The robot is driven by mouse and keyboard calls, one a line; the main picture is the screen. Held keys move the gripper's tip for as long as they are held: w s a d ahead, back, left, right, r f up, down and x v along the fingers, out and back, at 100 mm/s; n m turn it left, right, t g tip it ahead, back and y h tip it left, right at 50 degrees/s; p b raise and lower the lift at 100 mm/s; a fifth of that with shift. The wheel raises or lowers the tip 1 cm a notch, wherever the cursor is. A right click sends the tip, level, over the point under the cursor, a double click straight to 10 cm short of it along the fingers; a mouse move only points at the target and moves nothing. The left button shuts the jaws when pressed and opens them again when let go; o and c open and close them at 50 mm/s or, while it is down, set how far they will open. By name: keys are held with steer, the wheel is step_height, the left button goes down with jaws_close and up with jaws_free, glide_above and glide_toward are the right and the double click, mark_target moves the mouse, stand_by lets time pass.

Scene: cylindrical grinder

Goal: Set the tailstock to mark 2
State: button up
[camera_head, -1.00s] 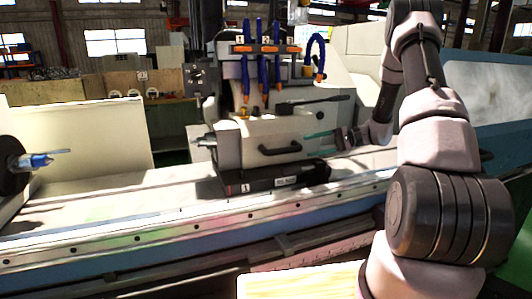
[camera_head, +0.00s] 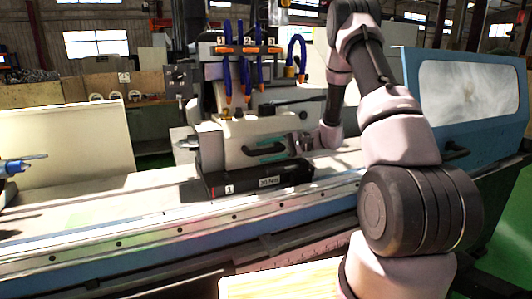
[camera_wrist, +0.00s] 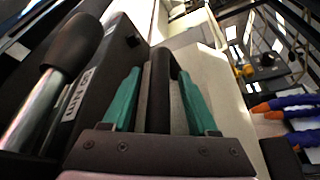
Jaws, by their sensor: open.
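The tailstock (camera_head: 228,145) is a pale box on a dark base (camera_head: 215,188) on the machine's long bed. The base's front carries a small "1" label at its left end and a text label (camera_head: 270,181) farther right. A black bar handle (camera_wrist: 161,92) is on the tailstock's front. My gripper (camera_head: 272,147) has teal fingers and is at this handle. In the wrist view my gripper (camera_wrist: 160,82) is open, one finger on each side of the handle. Firm contact cannot be told. A metal lever with a dark grip (camera_wrist: 74,42) lies left of the fingers.
Blue and orange coolant hoses (camera_head: 245,72) hang above and behind the tailstock. A blue door with a window (camera_head: 468,88) stands at the right. A spindle part with a blue piece (camera_head: 20,166) is at the far left. The bed (camera_head: 110,205) left of the tailstock is clear.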

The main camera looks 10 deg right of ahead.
jaws_close()
stand_by(1.4)
